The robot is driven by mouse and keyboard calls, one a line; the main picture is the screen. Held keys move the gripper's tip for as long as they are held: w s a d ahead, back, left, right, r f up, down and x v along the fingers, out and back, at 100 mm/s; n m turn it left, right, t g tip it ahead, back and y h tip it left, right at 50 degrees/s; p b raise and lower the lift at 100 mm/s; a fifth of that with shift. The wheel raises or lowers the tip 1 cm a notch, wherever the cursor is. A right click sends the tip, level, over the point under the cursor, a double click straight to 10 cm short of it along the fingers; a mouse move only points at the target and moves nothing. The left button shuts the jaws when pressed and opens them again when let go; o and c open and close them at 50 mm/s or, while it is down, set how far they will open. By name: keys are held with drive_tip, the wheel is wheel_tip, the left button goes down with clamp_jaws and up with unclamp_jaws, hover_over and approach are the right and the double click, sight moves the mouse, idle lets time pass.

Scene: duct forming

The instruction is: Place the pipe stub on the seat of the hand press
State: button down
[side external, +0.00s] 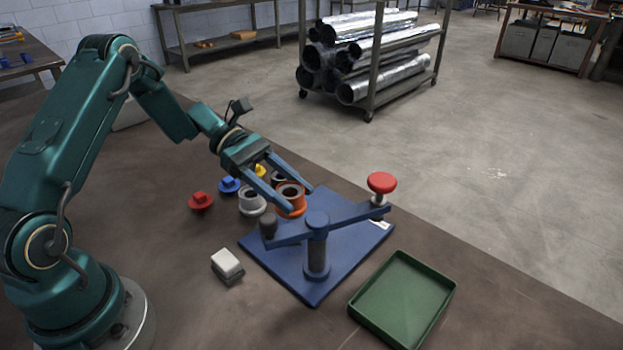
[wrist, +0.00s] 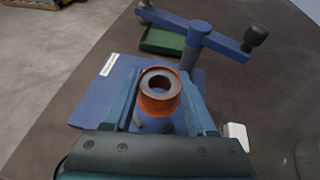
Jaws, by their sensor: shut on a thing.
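The orange pipe stub (side external: 291,200), a short ring-ended tube with a grey inside, is between the two fingers of my gripper (side external: 300,198). In the wrist view the stub (wrist: 159,92) stands roughly upright between the fingers (wrist: 160,100), over the blue base plate. The hand press (side external: 317,245) has a blue plate, a post and a blue lever arm with a red knob (side external: 381,183) at one end and a dark knob (side external: 268,226) at the other. I cannot make out the seat; the stub and fingers cover that area. Whether the stub touches the plate cannot be told.
A grey ring part (side external: 252,201) and red (side external: 201,202), blue (side external: 229,185) and yellow (side external: 260,170) pieces stand left of the press. A white-topped block (side external: 227,265) lies in front. A green tray (side external: 404,298) is empty at right. The lever arm is close to my fingers.

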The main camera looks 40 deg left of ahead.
sight(294, 213)
drive_tip(key=shift+w+d+f, duration=0.15)
drive_tip(key=shift+d+f, duration=0.25)
drive_tip(key=shift+f, duration=1.85)
drive_tip(key=shift+f, duration=0.1)
drive_tip(key=shift+c, duration=1)
unclamp_jaws()
